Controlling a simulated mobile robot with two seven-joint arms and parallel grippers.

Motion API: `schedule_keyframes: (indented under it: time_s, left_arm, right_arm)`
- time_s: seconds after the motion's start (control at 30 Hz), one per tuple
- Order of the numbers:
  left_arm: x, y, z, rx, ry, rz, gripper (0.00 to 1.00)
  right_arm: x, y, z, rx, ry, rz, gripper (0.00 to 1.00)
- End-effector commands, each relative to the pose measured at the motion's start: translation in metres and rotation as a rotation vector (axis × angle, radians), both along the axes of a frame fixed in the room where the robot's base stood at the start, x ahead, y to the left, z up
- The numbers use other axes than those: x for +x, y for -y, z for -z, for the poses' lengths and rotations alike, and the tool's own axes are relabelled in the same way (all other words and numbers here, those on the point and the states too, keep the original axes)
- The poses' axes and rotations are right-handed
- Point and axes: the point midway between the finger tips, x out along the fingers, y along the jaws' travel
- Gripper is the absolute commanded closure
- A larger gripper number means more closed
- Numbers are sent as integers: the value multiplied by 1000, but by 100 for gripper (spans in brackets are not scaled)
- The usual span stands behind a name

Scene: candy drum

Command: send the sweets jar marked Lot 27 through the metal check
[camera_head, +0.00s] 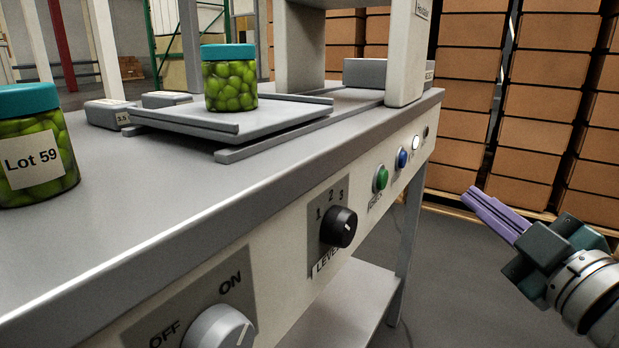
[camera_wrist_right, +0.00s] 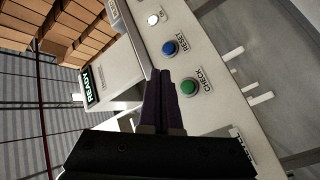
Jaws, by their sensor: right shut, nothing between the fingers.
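A jar of green sweets with a teal lid (camera_head: 229,80) stands upright on the grey sliding tray (camera_head: 190,122) in front of the metal check's arch (camera_head: 408,50). No label shows on its visible side. Another such jar (camera_head: 38,145), labelled Lot 59, stands at the left on the bench. My right gripper (camera_head: 480,200) is shut and empty, in the air right of the panel. In the right wrist view its fingers (camera_wrist_right: 163,90) appear near the green CHECK button (camera_wrist_right: 188,87). I cannot tell whether they touch it. My left gripper is not in view.
The front panel has an ON/OFF knob (camera_head: 218,328), a LEVEL dial (camera_head: 339,227), a green button (camera_head: 381,178), a blue RESET button (camera_head: 402,158) and a lit white lamp (camera_head: 415,142). A display (camera_wrist_right: 91,88) reads READY. Stacked cartons (camera_head: 555,90) stand behind.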

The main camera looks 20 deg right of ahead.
Motion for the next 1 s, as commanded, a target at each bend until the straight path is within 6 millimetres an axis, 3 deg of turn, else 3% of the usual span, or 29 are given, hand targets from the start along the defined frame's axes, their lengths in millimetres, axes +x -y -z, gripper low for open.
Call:
schedule_keyframes:
  time_s: [0.6, 1.0]
  left_arm:
    - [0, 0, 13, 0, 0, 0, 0]
    - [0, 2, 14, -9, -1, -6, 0]
  right_arm:
    - [57, -48, 1, 2, 1, 1, 100]
    - [64, -55, 0, 1, -1, 1, 100]
